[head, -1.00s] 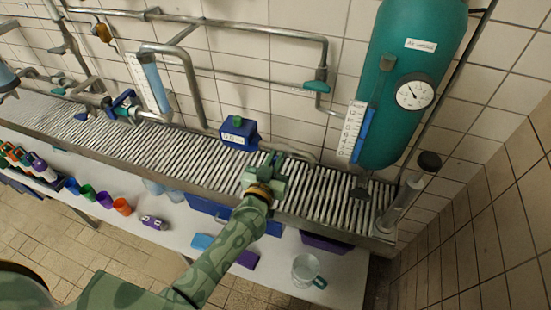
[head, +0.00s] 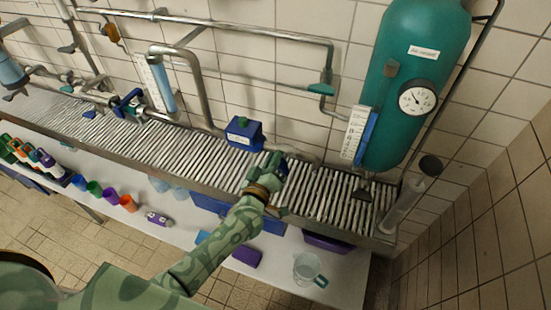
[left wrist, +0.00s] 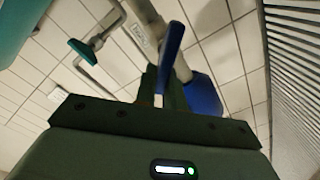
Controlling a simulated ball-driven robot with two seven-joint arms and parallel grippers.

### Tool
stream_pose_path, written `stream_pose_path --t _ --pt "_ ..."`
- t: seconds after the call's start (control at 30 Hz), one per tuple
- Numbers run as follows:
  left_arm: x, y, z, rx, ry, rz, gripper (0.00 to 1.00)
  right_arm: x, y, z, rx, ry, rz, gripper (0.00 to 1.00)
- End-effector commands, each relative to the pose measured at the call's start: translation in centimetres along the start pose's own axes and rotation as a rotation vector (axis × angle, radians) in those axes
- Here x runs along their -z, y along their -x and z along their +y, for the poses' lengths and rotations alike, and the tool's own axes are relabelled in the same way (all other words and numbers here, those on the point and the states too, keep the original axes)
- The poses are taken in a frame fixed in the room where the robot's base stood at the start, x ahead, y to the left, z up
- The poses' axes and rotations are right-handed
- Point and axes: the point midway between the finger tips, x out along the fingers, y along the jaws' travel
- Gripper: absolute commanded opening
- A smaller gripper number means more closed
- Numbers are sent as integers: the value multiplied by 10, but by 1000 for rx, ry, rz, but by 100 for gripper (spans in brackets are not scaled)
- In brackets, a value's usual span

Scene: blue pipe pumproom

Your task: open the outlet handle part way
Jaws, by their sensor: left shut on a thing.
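My left gripper (head: 273,168) is over the grated channel, to the right of the blue box, in the head view. It is shut on a blue handle (head: 282,168), which shows at the fingertips. In the left wrist view the long blue handle (left wrist: 173,42) runs down to the dark green fingers (left wrist: 165,88). The fingers hide its lower end. A light pipe (left wrist: 178,62) runs behind the handle, with a rounded blue part (left wrist: 204,96) beside it. My right gripper is in neither view.
The blue box (head: 243,133) stands left of the gripper. A teal tank (head: 407,75) with a gauge (head: 417,98) is at the right, and a grey pipe (head: 195,85) at the left. A clear jug (head: 307,267) and coloured cups (head: 105,198) are on the lower shelf.

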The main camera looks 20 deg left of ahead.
Motion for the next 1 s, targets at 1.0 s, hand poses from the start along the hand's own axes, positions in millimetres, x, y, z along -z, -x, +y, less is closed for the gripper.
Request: stream_pose_path --t 1.0 --pt "-9 1 -20 3 771 -2 0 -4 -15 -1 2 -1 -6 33"
